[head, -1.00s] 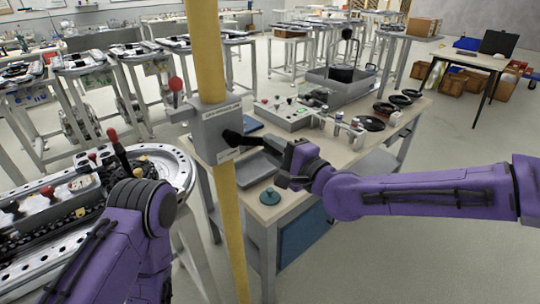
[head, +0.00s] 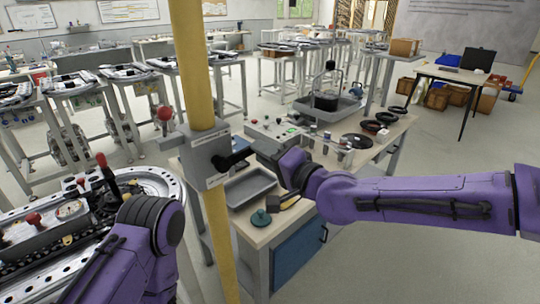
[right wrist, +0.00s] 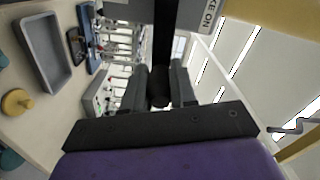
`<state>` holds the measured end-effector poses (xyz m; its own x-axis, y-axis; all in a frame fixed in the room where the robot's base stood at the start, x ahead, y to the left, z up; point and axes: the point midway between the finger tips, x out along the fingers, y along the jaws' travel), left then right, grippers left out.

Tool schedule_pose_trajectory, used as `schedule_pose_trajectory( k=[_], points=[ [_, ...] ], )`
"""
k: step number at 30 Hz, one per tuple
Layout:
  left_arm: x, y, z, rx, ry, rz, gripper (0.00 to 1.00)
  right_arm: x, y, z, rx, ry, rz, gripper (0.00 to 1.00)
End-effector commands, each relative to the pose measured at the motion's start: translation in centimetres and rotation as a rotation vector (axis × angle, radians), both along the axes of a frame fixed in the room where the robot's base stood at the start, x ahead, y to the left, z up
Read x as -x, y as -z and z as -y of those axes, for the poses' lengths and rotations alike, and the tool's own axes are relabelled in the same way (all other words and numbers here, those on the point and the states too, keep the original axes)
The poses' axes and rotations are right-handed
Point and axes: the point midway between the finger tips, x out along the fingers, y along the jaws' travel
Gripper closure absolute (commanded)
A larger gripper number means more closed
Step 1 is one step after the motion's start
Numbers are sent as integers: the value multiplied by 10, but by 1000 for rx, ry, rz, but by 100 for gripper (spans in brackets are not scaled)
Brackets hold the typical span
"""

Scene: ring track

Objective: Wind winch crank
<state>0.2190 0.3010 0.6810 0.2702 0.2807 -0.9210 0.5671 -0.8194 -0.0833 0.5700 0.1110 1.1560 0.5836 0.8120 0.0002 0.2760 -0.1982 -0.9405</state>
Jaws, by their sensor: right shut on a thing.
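The winch is a grey box (head: 205,150) on a yellow post, with a white label along its top edge. Its black crank (head: 234,160) sticks out from the box's right face, pointing right and slightly up. My right gripper (head: 258,150) is at the crank's outer end. In the right wrist view, the gripper's fingers (right wrist: 160,88) flank the dark crank handle (right wrist: 159,95) and are shut on it. A red-knobbed lever (head: 164,114) stands on the box's left side. My left arm shows at the lower left, but its gripper is not in view.
The yellow post (head: 222,235) stands close in front of a workbench (head: 300,213). The bench carries a grey tray (head: 250,186), a teal knobbed disc (head: 261,218) and a control box (head: 280,132). A ring track (head: 160,183) with red-knobbed levers is at the left.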

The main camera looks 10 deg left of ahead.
Motion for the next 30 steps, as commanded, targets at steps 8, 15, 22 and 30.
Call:
schedule_pose_trajectory(
  k=[8,15,22,30],
  points=[
    [0,0,0,0,0,0,100,-1,-2,0,-2,1,4,100],
    [0,0,0,0,0,0,100,0,-1,0,-1,0,3,48],
    [0,1,0,0,0,0,100,1,0,1,0,0,2,48],
    [0,20,0,0,0,0,100,30,2,43,-2,1,3,48]
  ],
)
